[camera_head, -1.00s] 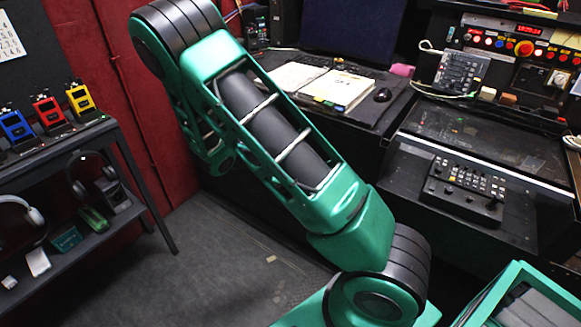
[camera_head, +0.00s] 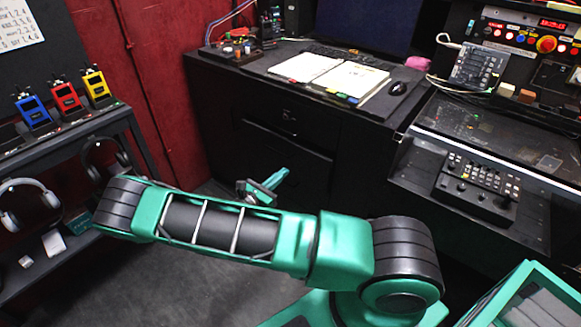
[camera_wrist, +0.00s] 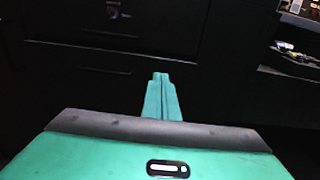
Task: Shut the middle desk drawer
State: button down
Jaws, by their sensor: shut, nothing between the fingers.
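The black desk (camera_head: 215,95) has dark drawer fronts below its top. An upper drawer front (camera_head: 288,112) has a small handle, which also shows at the top of the wrist view (camera_wrist: 112,12). Below it is another drawer front (camera_head: 305,165), with a straight edge across the wrist view (camera_wrist: 85,62).
An open binder (camera_head: 340,78) and a mouse (camera_head: 397,88) lie on the desk. A control panel (camera_head: 478,185) is on the right. A shelf with headphones (camera_head: 30,205) and colored devices stands left. Grey floor is clear between shelf and desk.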

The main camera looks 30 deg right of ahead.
aim_at(308, 151)
jog(key=x, duration=1.3)
jog(key=shift+d, duration=0.15)
